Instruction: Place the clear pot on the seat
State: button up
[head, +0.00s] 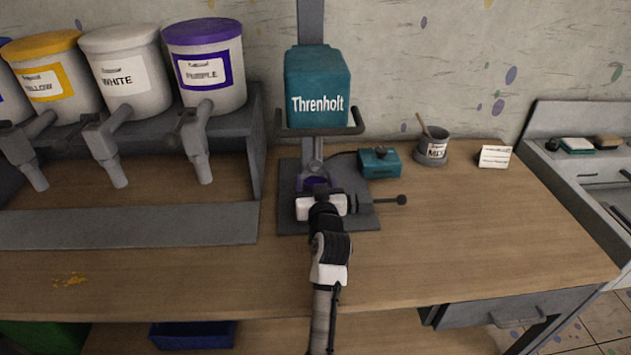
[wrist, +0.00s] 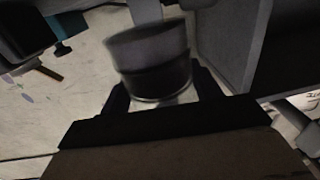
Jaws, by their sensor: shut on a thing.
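My gripper (head: 320,203) is at the grey base of the teal Threnholt machine (head: 318,88), under its head. In the wrist view my gripper (wrist: 162,92) is shut on the clear pot (wrist: 150,58), one finger on each side. The pot looks grey and dim there, with a darker lower band. In the head view only a small purple part of the pot (head: 314,183) shows beyond my gripper; the rest is hidden. The seat cannot be made out clearly behind my gripper, and I cannot tell whether the pot touches it.
The yellow (head: 47,70), white (head: 126,70) and purple (head: 207,65) paint tubs stand on a grey rack at left. A small teal box (head: 379,163), a MIX pot (head: 433,148) and a card (head: 495,156) stand to the right. The front worktop is mostly clear.

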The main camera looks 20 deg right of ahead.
jog(key=shift+f+b, duration=0.5)
jog(key=o, duration=1.2)
jog(key=shift+f, duration=0.2)
jog(key=shift+r+p, duration=0.3)
jog(key=shift+p, duration=0.15)
jog(key=s+b, duration=0.1)
jog(key=s, duration=0.3)
jog(key=s+a+b, duration=0.1)
jog(key=s, duration=0.3)
jog(key=s+a+r+b, duration=0.1)
jog(key=s, duration=0.3)
jog(key=shift+a, duration=0.2)
